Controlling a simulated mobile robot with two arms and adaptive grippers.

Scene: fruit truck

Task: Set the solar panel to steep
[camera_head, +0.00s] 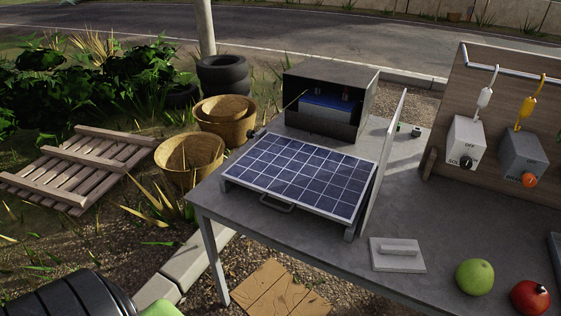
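The solar panel (300,176) is a blue gridded panel in a pale frame. It lies at a shallow tilt, close to flat, over the left part of the grey table. A grey handle (278,203) sticks out at its front edge. An upright thin board (384,160) stands right beside its right edge. Neither of my grippers shows in this view.
A dark box (361,101) with a blue battery (330,103) stands behind the panel. A white block with a handle (397,254), a green fruit (474,277) and a red fruit (530,298) lie front right. Switch boxes (467,140) hang on a wooden board. Baskets (189,160) stand left.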

